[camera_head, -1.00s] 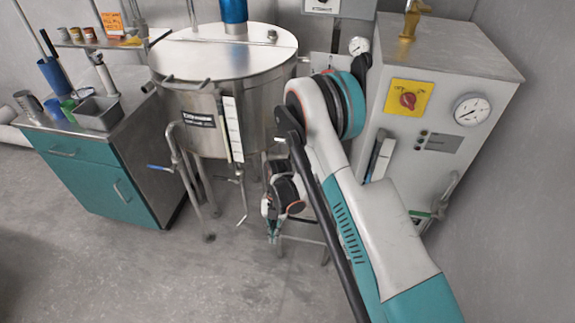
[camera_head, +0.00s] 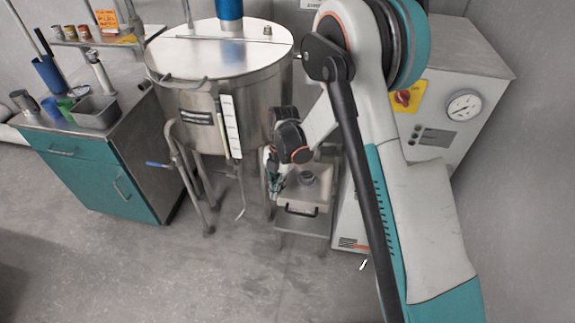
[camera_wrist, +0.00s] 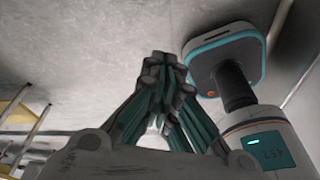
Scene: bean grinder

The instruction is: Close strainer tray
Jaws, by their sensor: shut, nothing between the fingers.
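The strainer tray (camera_head: 298,206), a pale metal piece with a dark bar handle on its front, is on a small metal stand between the steel tank and the white cabinet in the head view. How far the tray is pulled out I cannot tell. A dark round fitting sits on top of the unit behind it. My gripper (camera_head: 274,188) hangs just left of the unit, pointing down, apart from the handle. In the wrist view my gripper (camera_wrist: 163,62) has its teal fingers together and empty; the tray does not show there.
The steel tank (camera_head: 222,60) with pipes and legs stands close left of my gripper. The white cabinet (camera_head: 440,140) with a gauge is at right, partly behind my arm. A teal bench (camera_head: 85,178) stands far left. The floor in front is clear.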

